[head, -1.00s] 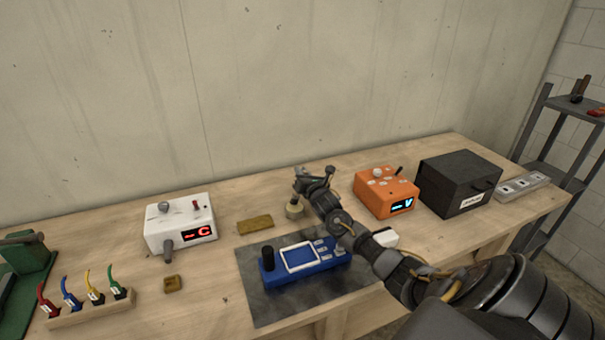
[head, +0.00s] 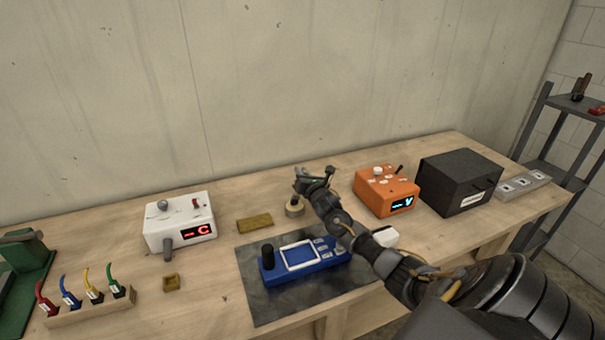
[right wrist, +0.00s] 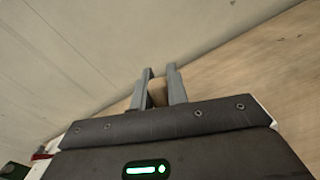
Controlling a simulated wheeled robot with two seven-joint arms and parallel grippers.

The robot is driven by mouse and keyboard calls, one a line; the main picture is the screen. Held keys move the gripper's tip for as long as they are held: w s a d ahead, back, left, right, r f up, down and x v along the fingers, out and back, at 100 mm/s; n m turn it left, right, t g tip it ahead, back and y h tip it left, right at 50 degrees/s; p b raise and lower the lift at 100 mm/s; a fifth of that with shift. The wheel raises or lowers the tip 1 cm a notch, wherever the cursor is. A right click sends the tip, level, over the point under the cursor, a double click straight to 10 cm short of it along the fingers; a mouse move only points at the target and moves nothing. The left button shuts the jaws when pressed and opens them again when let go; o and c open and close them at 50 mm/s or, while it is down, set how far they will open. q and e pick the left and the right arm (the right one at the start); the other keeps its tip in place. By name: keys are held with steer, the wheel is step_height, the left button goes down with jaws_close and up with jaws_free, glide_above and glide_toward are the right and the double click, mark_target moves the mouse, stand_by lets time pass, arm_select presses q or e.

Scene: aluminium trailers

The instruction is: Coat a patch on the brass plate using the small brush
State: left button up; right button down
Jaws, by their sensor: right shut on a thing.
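The brass plate (head: 255,223) lies flat on the bench between the white box and the blue device. I cannot tell whether the brush touches the pot. My left gripper is out of view.
A blue device (head: 303,258) sits on a dark mat (head: 262,305) in front. A white box (head: 180,222) is left, an orange box (head: 386,192) and black box (head: 460,182) right. A small brass-coloured block (head: 171,283) and a cable holder (head: 90,308) are front left.

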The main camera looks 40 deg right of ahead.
steer(key=shift+s+a+f+b, duration=0.1)
steer(key=shift+a+f+b, duration=0.1)
steer(key=shift+f, duration=0.2)
steer(key=shift+s+a+f+b, duration=0.1)
steer(key=shift+f+b, duration=0.1)
steer(key=shift+f, duration=0.2)
stand_by(0.4)
step_height(320, 180, up, 8)
steer(key=p, duration=0.6)
steer(key=shift+w+d+f, duration=0.2)
steer(key=shift+d, duration=0.1)
steer(key=shift+a, duration=0.1)
stand_by(0.5)
